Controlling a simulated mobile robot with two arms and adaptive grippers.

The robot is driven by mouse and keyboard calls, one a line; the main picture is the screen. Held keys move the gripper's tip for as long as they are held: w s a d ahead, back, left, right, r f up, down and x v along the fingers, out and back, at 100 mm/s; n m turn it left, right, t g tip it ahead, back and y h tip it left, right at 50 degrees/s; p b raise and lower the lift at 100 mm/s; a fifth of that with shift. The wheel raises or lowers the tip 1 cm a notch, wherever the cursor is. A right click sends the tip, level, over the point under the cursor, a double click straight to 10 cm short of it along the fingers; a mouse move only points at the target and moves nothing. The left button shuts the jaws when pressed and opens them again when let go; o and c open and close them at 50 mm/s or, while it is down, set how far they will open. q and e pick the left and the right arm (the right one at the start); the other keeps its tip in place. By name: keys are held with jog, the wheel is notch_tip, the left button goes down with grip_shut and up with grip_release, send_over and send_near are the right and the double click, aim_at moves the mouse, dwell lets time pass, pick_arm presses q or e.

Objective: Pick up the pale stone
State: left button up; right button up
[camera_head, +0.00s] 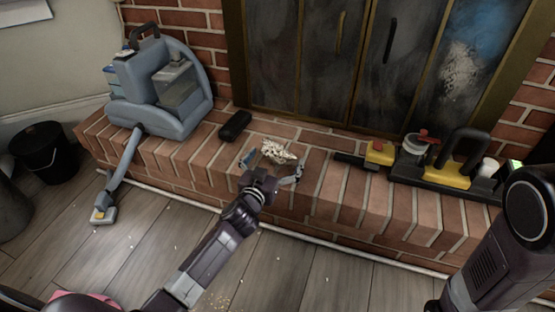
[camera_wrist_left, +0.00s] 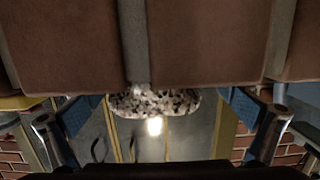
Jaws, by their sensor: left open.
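The pale stone (camera_head: 278,151) is speckled cream and dark and lies on the brick hearth (camera_head: 225,175) in front of the fireplace doors. My left gripper (camera_head: 270,167) is open and empty, close to the stone on its near side. In the left wrist view the stone (camera_wrist_left: 150,104) shows between the two spread fingers with their blue pads, with gaps at its sides. Part of the stone is cut off by the brick edge there. My right arm stands at the right of the head view; its gripper is not visible.
A grey-blue cleaning machine (camera_head: 160,90) stands on the hearth at left, its hose reaching the floor. A small black object (camera_head: 235,126) lies left of the stone. A yellow and black power tool (camera_head: 445,170) lies to the right. A black bucket (camera_head: 43,152) stands on the floor.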

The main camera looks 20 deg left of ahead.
pick_arm(q)
jog(key=shift+w, duration=0.4)
jog(key=c, duration=1.5)
jog(key=shift+o, duration=0.2)
jog(key=shift+r, duration=0.15)
jog(key=shift+r, duration=0.1)
